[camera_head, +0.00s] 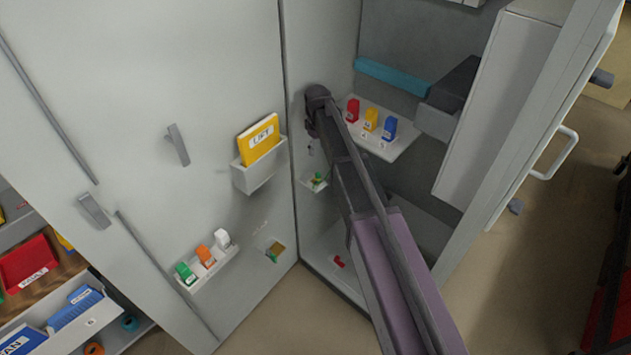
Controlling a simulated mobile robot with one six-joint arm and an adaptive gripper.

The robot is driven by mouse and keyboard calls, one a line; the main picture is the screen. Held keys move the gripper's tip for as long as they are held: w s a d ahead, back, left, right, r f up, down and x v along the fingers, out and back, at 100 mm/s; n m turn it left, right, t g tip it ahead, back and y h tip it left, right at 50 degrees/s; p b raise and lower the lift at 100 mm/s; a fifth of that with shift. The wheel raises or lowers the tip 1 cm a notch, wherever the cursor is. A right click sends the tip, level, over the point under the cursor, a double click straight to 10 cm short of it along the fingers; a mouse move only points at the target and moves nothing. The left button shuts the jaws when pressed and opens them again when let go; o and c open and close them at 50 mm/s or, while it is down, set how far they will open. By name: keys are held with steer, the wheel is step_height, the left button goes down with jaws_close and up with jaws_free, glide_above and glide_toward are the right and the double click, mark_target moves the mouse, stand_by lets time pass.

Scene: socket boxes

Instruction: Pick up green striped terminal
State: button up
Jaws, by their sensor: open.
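A small green piece with some yellow (318,178) lies on a small white ledge inside the cabinet, beside the door hinge. It could be the green striped terminal, but its stripes are too small to make out. A green labelled block (185,272) stands at the left end of a door tray, and no stripes show on it. My gripper (311,148) is at the far end of my arm, small and dark, above the ledge with the green piece. It is open, and nothing shows between its fingers. My arm hides part of the cabinet behind it.
Orange (205,255) and white (222,239) blocks share the door tray. Red (352,109), yellow (370,119) and blue (389,128) blocks stand on a cabinet shelf right of my arm. A yellow binder (259,138) sits in a door pocket. A red piece (339,261) lies low in the cabinet.

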mark_target(317, 173)
steer(key=shift+f+b, duration=4.15)
steer(key=shift+f, duration=0.1)
steer(key=shift+f, duration=0.1)
steer(key=shift+s+f+b, duration=0.15)
steer(key=shift+f+b, duration=2.35)
steer(key=shift+b, duration=0.1)
jaws_close()
